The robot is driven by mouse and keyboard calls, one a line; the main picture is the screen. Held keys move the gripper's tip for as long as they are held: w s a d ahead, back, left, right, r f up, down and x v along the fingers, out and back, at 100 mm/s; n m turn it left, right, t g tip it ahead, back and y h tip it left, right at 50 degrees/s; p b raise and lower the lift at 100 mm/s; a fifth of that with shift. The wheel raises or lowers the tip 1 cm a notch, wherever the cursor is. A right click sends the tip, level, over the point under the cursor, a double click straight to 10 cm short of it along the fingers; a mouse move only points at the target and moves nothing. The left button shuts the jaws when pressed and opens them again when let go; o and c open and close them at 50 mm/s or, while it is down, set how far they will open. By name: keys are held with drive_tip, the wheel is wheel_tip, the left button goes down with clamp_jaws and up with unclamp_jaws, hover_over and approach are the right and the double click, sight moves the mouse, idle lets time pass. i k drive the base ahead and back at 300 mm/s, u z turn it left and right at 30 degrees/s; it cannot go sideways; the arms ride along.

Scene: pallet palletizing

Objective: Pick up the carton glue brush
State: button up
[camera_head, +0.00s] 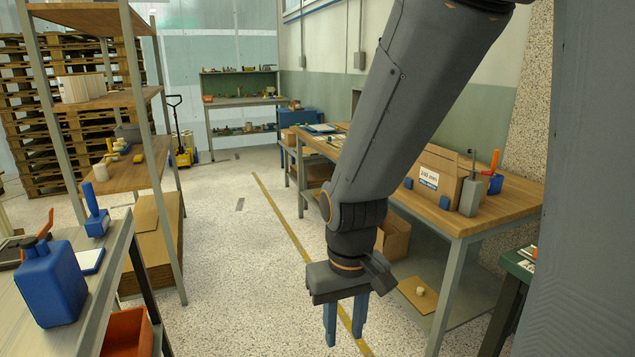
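My gripper (345,330) hangs pointing down over the open floor, with its two blue fingers apart and nothing between them. No brush is clearly recognisable. An orange-handled tool (494,160) stands upright in a small blue pot (495,185) on the right wooden bench, to the right of the gripper and higher in the picture; its lower end is hidden in the pot. A blue upright-handled tool (93,200) stands on the left bench, far from the gripper. I cannot tell which of these is the glue brush.
A cardboard carton (433,178) and a grey container (470,196) stand beside the pot on the right bench (500,208). A blue jug (50,285) is on the left bench (95,295). Shelving (130,97) stands at left. The floor (235,235) between is clear.

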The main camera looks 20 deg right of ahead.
sight(496, 153)
drive_tip(key=i, duration=3.85)
drive_tip(key=z, duration=4)
